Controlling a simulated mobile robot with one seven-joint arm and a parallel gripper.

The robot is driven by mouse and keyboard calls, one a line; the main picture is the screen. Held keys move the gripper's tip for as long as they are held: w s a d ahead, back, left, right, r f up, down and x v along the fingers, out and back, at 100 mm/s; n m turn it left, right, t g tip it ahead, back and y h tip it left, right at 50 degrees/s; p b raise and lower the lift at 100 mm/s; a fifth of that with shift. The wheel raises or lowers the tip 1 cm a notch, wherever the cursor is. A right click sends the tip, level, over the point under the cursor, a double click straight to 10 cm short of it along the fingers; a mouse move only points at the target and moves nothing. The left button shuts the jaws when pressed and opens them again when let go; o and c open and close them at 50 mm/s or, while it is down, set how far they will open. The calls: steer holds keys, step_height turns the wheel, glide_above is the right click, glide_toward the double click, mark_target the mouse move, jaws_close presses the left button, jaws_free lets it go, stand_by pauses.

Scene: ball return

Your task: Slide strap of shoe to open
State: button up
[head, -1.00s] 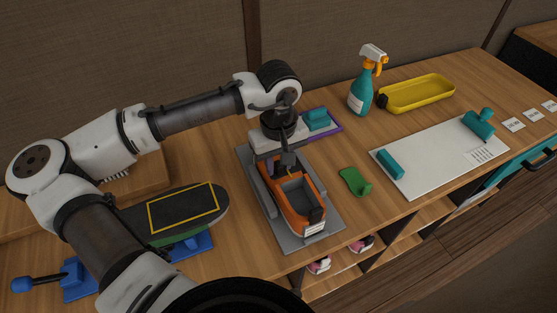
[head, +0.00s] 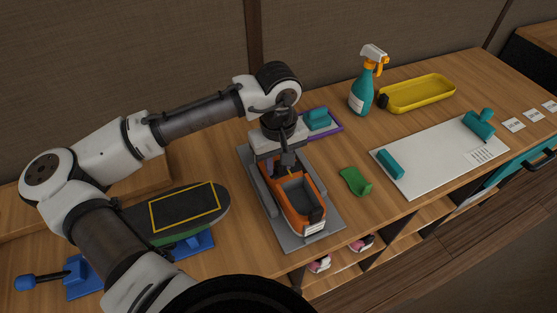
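An orange shoe (head: 309,215) with a grey inside sits on a grey base plate (head: 323,233) at the middle of the counter. A black piece (head: 317,215) and a white label (head: 314,227) show at its near end. My gripper (head: 288,169) points down over the far end of the shoe. Its fingers are dark and small here, and I cannot tell whether they are open or touch the strap. The strap itself is not clearly visible; my gripper hides the far part of the shoe.
A skateboard (head: 183,212) on a blue stand lies left of the shoe. A green piece (head: 356,181) lies to its right, before a white board (head: 425,172). A spray bottle (head: 361,92), yellow tray (head: 418,93) and purple tray (head: 335,130) stand behind. Shelves are below the front edge.

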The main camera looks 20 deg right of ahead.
mark_target(278, 164)
steer(key=shift+o, duration=0.3)
steer(key=shift+r, duration=0.1)
step_height(278, 164, up, 14)
steer(key=b, duration=0.1)
steer(key=shift+f, duration=0.2)
stand_by(0.4)
